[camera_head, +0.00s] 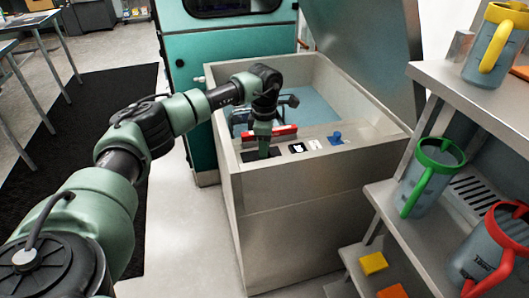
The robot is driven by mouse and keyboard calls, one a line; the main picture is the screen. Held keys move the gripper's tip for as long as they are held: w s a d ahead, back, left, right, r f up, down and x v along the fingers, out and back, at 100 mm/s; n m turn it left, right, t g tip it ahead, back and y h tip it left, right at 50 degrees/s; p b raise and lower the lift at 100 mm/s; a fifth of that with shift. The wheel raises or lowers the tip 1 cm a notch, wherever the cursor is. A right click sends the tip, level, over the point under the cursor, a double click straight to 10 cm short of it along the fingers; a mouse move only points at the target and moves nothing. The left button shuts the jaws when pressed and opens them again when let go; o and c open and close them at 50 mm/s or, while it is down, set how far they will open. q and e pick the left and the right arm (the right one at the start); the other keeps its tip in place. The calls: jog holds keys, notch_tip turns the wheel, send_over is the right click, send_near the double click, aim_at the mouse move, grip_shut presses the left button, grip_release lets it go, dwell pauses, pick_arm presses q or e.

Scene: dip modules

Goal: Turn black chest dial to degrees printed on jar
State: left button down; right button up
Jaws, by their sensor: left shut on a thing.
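The metal chest (290,215) stands open at the centre, with a panel along its front rim. My left gripper (263,149) points down at the left part of this panel and is shut on the black dial, which is mostly hidden by the fingers. Dark surface shows around the fingertips. The dial's pointer and setting cannot be read. Jars stand on the shelves at right: one with a yellow rim (508,52), one with a green rim (427,185) and one with a red rim (487,250). Their print is too small to read. My right gripper is out of view.
A blue knob (335,138), a white label (317,144) and a black label (298,147) sit on the panel right of my gripper. A red bar (284,132) lies just behind. The raised lid (375,45) and shelf unit (440,80) bound the right side.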

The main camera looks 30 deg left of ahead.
pick_arm(q)
jog(key=m+b, duration=0.1)
jog(key=m, duration=0.4)
jog(key=shift+m, duration=0.3)
jog(key=m, duration=0.4)
jog(key=shift+r+m+b, duration=0.1)
jog(key=shift+m+b, duration=0.2)
jog(key=c, duration=0.9)
grip_release()
notch_tip(320, 180, up, 8)
jog(key=shift+f+b, duration=0.1)
jog(key=shift+b, duration=0.4)
